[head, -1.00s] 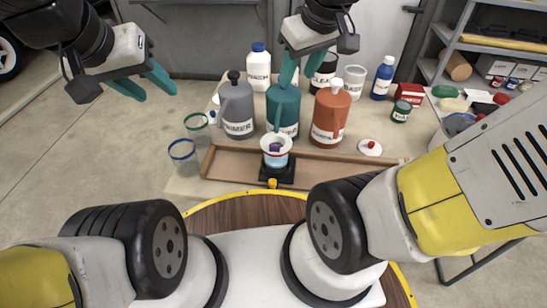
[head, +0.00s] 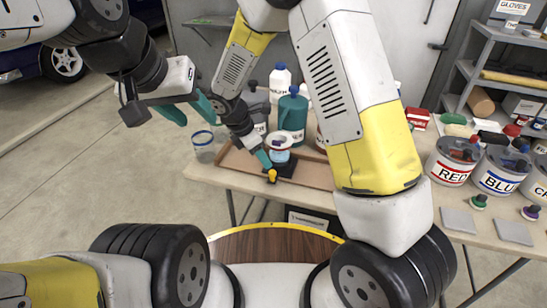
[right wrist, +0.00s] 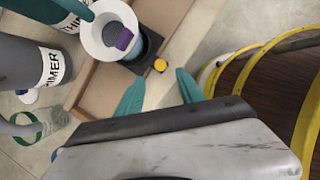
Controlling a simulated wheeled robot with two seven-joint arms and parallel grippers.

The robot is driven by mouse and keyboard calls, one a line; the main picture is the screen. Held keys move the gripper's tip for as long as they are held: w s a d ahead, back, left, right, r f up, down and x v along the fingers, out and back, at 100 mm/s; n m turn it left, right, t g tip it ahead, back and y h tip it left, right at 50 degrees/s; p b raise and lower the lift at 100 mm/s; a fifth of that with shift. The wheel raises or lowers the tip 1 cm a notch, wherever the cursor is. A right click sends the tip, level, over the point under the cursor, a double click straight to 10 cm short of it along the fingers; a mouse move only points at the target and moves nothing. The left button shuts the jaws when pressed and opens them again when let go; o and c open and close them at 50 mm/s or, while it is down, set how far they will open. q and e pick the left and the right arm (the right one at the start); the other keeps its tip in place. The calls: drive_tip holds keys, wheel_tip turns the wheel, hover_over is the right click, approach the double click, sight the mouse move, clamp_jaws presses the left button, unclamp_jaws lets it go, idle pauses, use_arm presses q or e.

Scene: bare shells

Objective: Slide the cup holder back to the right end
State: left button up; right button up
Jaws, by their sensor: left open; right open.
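The cup holder is a black block (head: 284,168) with a yellow knob (head: 271,176) on its near side. It stands in a long wooden track (head: 318,172), left of the track's middle. A white cup (head: 279,153) with something purple inside sits in it. In the right wrist view the knob (right wrist: 160,65) lies just beyond and between the open fingertips of my right gripper (right wrist: 158,85), with a small gap. In the head view my right gripper (head: 262,158) is beside the holder, partly hidden. My left gripper (head: 188,110) is open and empty, left of the track.
A teal jug (head: 293,115) and a white bottle (head: 281,82) stand behind the track. A clear glass (head: 203,147) stands at its left end. My right arm hides the track's right part. Red (head: 452,163) and blue (head: 497,173) paint cans stand right.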

sight(272, 172)
drive_tip(key=x, duration=0.7)
drive_tip(key=shift+w+d+f, duration=0.1)
drive_tip(key=shift+f, duration=0.2)
clamp_jaws()
idle(1.1)
